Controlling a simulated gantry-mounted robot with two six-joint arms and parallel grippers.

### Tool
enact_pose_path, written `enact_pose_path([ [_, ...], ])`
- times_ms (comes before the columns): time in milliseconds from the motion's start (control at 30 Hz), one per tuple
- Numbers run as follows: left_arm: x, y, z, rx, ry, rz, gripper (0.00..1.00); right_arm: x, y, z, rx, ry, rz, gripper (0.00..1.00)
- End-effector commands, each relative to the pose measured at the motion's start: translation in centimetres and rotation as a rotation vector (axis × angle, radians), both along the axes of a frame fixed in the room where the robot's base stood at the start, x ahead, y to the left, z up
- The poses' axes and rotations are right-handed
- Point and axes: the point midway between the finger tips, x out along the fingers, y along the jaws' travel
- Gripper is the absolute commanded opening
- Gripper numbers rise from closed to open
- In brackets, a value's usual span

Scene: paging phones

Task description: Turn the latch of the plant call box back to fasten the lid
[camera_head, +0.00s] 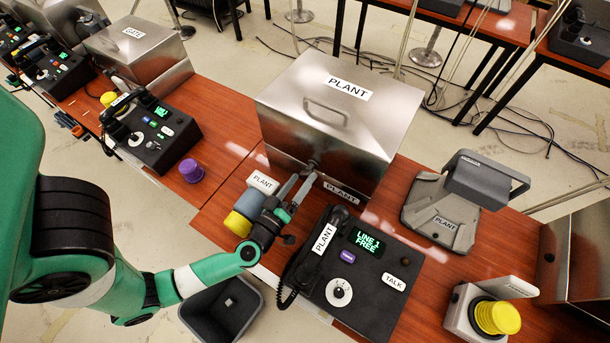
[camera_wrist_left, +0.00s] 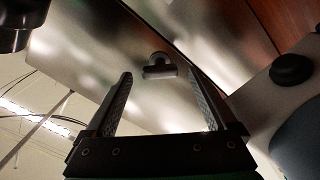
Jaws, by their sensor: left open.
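The plant call box (camera_head: 335,120) is a steel box with a PLANT label and a handle on its lid, which looks closed. Its small latch (camera_head: 312,165) is on the front face, partly hidden by my gripper in the head view. In the left wrist view the latch (camera_wrist_left: 160,66) shows as a round boss with a short bar across it. My left gripper (camera_head: 299,184) is open in front of the box. In the wrist view its two fingers (camera_wrist_left: 160,76) stand on either side of the latch, with gaps to both. My right gripper is not in view.
A plant phone (camera_head: 375,245) with its handset and dial stands in front of the box. A grey cradle (camera_head: 440,220) and a yellow button (camera_head: 497,318) are to the right. Left are the gate phone (camera_head: 152,140) and a purple button (camera_head: 190,170). A bin (camera_head: 222,308) stands below.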

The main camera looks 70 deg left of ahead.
Motion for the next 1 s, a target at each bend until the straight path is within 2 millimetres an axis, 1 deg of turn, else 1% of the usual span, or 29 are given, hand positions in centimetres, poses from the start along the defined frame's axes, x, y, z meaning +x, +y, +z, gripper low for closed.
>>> enact_pose_path([
  [33,0.7,0.6,-0.1,-0.002,-0.002,0.005,0.90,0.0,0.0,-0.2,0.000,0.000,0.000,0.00],
  [100,1.4,1.1,-0.1,-0.001,-0.002,0.002,0.90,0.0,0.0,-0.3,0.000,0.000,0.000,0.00],
  [200,1.9,1.5,-0.1,-0.001,0.000,0.001,0.90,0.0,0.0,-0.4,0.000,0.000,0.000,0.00],
  [467,2.1,1.6,0.0,-0.002,0.000,-0.001,0.90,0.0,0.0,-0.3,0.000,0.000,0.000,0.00],
  [567,2.0,1.6,0.0,-0.002,0.000,-0.001,0.74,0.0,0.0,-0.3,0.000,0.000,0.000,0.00],
  [600,2.0,1.6,0.0,-0.002,0.000,-0.001,0.67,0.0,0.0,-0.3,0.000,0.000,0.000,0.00],
  [667,2.0,1.6,0.0,-0.002,0.000,-0.001,0.56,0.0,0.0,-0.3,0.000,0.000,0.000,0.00],
  [700,2.0,1.6,0.0,-0.002,0.000,-0.001,0.49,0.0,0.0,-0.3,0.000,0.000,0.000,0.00],
  [767,2.0,1.6,0.0,-0.002,0.000,-0.001,0.38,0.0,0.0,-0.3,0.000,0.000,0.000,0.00],
  [800,2.0,1.6,0.0,-0.002,0.000,-0.001,0.31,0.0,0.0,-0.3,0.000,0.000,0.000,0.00],
  [933,2.0,1.6,0.0,-0.002,0.000,-0.001,0.07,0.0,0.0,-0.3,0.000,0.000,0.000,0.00],
  [967,2.0,1.6,0.0,-0.002,0.000,-0.001,0.04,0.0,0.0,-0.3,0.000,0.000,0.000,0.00],
  [1000,2.0,1.6,0.0,-0.002,0.000,-0.001,0.04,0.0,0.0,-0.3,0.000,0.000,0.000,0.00],
])
